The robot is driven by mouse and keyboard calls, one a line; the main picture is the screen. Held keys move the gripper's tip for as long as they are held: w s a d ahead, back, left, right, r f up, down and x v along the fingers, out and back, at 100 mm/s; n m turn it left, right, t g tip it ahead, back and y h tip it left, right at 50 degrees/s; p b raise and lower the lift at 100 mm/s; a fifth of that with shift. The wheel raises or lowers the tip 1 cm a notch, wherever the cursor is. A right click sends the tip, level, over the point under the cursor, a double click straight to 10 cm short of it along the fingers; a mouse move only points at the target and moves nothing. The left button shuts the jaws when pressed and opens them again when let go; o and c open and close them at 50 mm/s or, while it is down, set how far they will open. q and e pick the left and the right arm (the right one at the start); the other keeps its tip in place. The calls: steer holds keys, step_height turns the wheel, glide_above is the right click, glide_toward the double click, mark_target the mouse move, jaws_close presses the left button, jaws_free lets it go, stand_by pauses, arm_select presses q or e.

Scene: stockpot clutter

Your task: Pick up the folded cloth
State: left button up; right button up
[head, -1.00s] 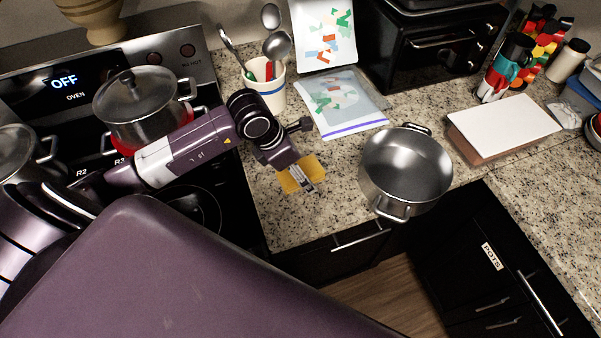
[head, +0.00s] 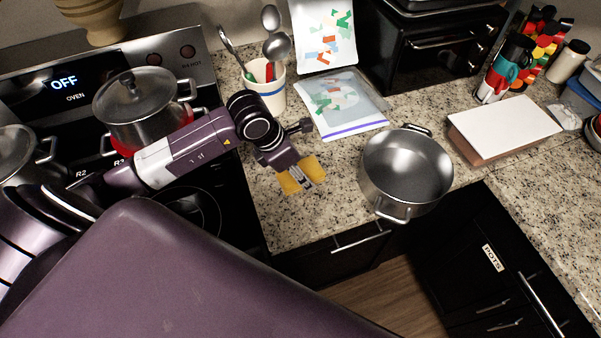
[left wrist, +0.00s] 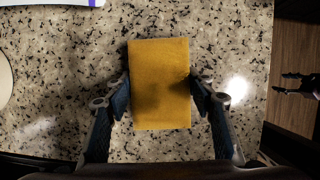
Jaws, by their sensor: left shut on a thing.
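The folded cloth is a small yellow rectangle (head: 311,163) on the granite counter in the head view, left of the open pot. My left gripper (head: 305,180) reaches down over it and hides its middle. In the left wrist view the cloth (left wrist: 160,85) lies between the two fingers of my left gripper (left wrist: 160,88), with a finger against each long side. The left gripper is shut on the cloth. I cannot tell whether the cloth is clear of the counter. My right gripper does not show in the head view.
An open steel pot (head: 405,170) stands close to the right of the cloth. A utensil cup (head: 268,92) and zip bags (head: 342,108) are behind. The stove with a lidded pot (head: 140,108) is to the left. A white-topped box (head: 503,125) lies farther right.

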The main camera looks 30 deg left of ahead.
arm_select(q)
steer(key=shift+r+p, duration=0.25)
steer(key=shift+p, duration=0.25)
steer(key=shift+r, duration=0.25)
step_height(320, 180, up, 19)
steer(key=b, duration=0.4)
steer(key=shift+r, duration=0.2)
